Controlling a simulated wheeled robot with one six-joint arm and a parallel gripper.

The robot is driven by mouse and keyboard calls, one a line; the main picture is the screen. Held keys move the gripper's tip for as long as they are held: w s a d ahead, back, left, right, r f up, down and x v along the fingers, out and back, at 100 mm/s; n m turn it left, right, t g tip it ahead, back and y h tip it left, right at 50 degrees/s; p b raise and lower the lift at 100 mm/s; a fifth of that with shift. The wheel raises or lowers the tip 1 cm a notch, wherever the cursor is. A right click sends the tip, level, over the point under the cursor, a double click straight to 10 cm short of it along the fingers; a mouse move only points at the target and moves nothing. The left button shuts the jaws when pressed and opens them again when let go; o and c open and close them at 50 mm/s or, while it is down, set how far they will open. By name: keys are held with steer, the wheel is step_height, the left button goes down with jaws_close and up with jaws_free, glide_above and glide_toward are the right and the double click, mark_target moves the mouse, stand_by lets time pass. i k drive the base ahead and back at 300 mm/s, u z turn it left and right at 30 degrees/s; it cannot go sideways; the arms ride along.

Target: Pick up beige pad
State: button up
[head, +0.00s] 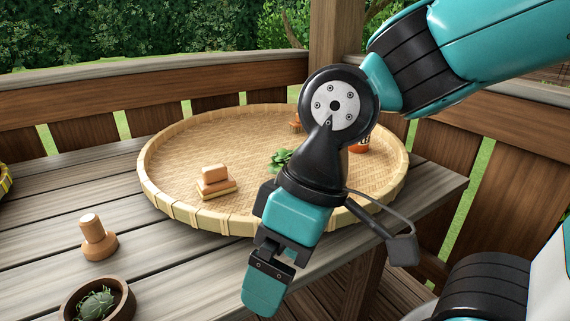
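A beige pad (217,190) lies flat on the near left part of a round woven tray (183,213). A small tan block (214,173) sits on top of the pad and covers its middle. My gripper (264,288) hangs in front of the tray's near rim, to the right of and lower in the picture than the pad, apart from it. Its fingers point down. I see it edge-on, so its opening is hidden, and no object shows in it.
On the tray are green leaves (279,160), a small brown item (296,125) and an orange-labelled jar (359,147) partly behind my arm. A wooden knob-topped tool (97,239) and a bowl of greens (122,309) stand at left on the slatted table (45,225).

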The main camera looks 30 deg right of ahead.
mark_target(216, 180)
steer(key=u, duration=2.9)
steer(key=i, duration=1)
steer(key=z, duration=3.3)
steer(key=i, duration=0.5)
steer(key=u, duration=0.05)
